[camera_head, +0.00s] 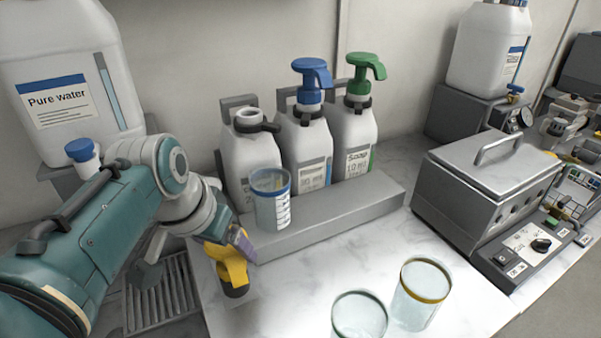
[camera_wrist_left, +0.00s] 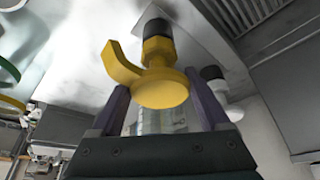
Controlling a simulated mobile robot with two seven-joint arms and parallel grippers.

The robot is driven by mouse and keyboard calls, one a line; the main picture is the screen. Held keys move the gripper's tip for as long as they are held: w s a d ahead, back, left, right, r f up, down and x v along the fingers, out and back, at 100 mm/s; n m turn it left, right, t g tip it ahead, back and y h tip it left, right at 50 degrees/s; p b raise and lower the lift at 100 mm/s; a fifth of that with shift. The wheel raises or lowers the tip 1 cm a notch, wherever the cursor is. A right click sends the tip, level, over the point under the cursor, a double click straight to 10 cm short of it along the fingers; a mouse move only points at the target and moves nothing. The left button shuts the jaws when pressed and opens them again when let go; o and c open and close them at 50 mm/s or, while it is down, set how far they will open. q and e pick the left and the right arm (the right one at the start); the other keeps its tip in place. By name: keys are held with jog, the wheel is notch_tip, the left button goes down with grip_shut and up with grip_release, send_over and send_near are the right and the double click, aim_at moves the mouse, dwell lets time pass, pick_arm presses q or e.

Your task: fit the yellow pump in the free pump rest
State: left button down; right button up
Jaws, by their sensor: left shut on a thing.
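The yellow pump (camera_head: 232,268) has a curved spout and a dark collar at its lower end. My left gripper (camera_head: 226,246) is shut on it and holds it spout out and collar down, above or at the counter left of the bottle rack. Whether the collar touches that patch I cannot tell. The leftmost white bottle (camera_head: 238,160) has an open neck without a pump. No pump rest can be made out for certain. My right gripper is not in view.
Two bottles with a blue pump (camera_head: 310,80) and a green pump (camera_head: 362,75) stand in the grey rack (camera_head: 330,220). A blue-rimmed beaker (camera_head: 271,205) stands in front, close to my gripper. Two more beakers (camera_head: 420,295) stand at the front. A drain grate (camera_head: 165,295) lies left.

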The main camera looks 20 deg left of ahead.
pick_arm(q)
jog(key=shift+f, duration=0.45)
grip_release()
jog(key=shift+r, duration=0.1)
jog(key=p+v, duration=0.2)
jog(key=v, duration=0.8)
jog(key=shift+p, duration=0.4)
